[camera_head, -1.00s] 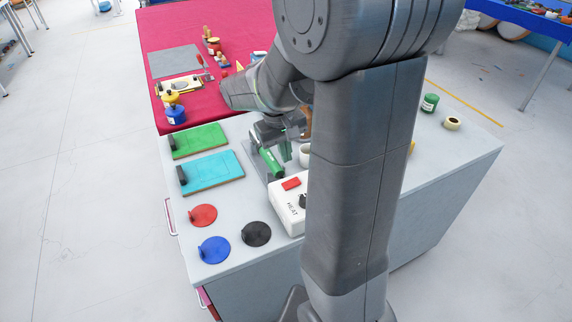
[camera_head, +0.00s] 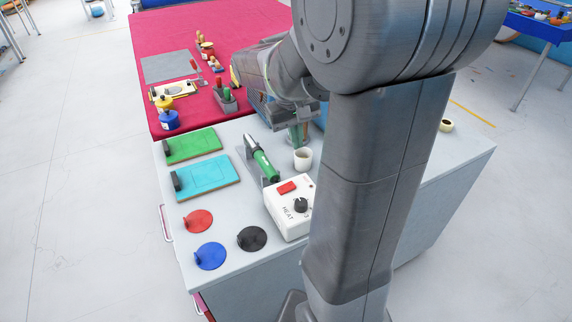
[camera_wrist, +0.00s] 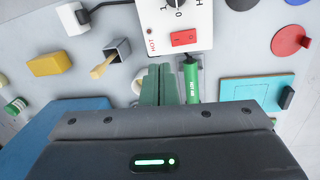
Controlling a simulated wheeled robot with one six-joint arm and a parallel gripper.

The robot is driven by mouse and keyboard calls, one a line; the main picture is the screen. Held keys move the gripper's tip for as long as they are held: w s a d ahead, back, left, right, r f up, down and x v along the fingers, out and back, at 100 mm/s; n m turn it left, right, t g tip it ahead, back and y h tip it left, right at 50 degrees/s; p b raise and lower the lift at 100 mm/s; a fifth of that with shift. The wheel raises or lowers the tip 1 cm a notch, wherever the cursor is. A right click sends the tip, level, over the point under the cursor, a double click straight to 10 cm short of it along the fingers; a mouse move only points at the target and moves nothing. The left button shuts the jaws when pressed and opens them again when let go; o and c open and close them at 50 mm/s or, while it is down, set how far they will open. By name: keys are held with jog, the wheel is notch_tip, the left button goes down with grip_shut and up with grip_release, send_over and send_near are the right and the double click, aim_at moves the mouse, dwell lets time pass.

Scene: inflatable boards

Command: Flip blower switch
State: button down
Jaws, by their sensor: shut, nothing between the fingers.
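A white control box (camera_head: 288,212) stands on the grey bench, with a red rocker switch (camera_head: 287,187) and a black knob (camera_head: 300,205) marked HEAT. The wrist view shows the red switch (camera_wrist: 183,38) on the box at the top, just beyond my fingertips. The green hot-air blower (camera_head: 263,163) lies in a grey holder behind the box; it also shows in the wrist view (camera_wrist: 192,88), right of my fingers. My gripper (camera_head: 298,134) has green fingers, shut and empty, above the bench behind the box. In the wrist view the fingers (camera_wrist: 157,85) point toward the box.
A white cup (camera_head: 303,158) stands close to my gripper, behind the box. Green (camera_head: 193,146) and cyan (camera_head: 207,177) boards lie on the left. Red (camera_head: 198,221), blue (camera_head: 210,256) and black (camera_head: 252,238) discs lie in front. A yellow block (camera_wrist: 50,63) shows in the wrist view.

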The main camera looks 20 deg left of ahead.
jog(key=w+d+m+p, duration=0.1)
jog(key=w+d+m, duration=0.2)
jog(key=d, duration=0.9)
jog(key=w+d+m, duration=0.3)
jog(key=d, duration=0.8)
jog(key=s+d+m, duration=0.2)
jog(key=s+d, duration=0.1)
jog(key=d, duration=0.6)
jog(key=s+d+m+g+p, duration=0.1)
jog(key=s+d+m, duration=0.2)
jog(key=d, duration=0.7)
jog(key=shift+s+d, duration=0.15)
jog(key=shift+s, duration=0.45)
jog(key=shift+r, duration=0.1)
